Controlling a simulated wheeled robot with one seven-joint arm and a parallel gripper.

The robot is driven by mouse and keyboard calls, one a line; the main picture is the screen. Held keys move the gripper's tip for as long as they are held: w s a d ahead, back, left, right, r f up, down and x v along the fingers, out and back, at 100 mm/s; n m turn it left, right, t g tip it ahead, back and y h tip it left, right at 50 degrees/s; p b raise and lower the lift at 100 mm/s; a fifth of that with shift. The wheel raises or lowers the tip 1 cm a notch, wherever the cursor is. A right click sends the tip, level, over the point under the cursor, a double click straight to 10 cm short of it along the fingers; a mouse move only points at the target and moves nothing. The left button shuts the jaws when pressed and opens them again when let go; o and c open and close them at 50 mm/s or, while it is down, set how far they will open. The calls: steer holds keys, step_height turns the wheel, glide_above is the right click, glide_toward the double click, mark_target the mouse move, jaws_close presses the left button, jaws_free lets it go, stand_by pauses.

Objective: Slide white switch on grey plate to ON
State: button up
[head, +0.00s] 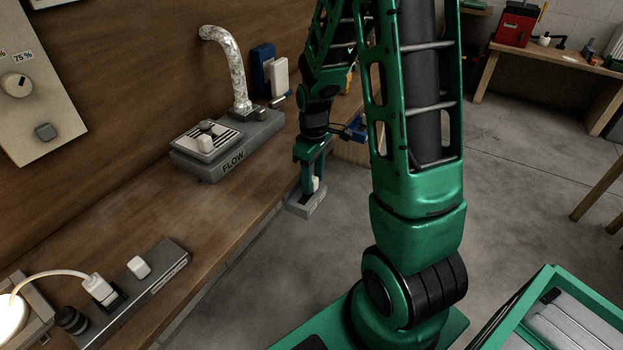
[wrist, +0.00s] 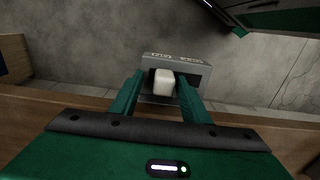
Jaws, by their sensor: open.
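The grey plate (head: 297,209) is a small block at the front edge of the wooden bench in the head view. It also shows in the wrist view (wrist: 178,60), with small lettering too unclear to read. The white switch (wrist: 164,83) sits in a dark slot of the plate; in the head view the switch (head: 316,184) is partly hidden by a finger. My gripper (head: 313,172) points down over the plate. In the wrist view my gripper (wrist: 161,79) is open, one finger on each side of the switch. Whether a finger touches it, I cannot tell.
On the bench are a grey FLOW unit (head: 233,160) with a white knob, a silver duct (head: 233,72), and a grey strip (head: 155,282) with white switches. A blue item (head: 357,128) shows just behind my gripper. Open floor lies right of the bench.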

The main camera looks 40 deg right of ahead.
step_height(320, 180, up, 11)
steer(key=shift+f, duration=0.15)
stand_by(0.4)
steer(key=shift+w, duration=0.1)
steer(key=s+r+m, duration=0.3)
steer(key=s+m, duration=0.2)
steer(key=s, duration=0.7)
steer(key=s+r+m, duration=0.3)
steer(key=s+m, duration=0.3)
steer(key=s, duration=0.6)
steer(key=shift+d, duration=0.2)
steer(key=shift+s+r, duration=0.1)
steer(key=shift+w+f, duration=0.25)
steer(key=shift+w, duration=0.35)
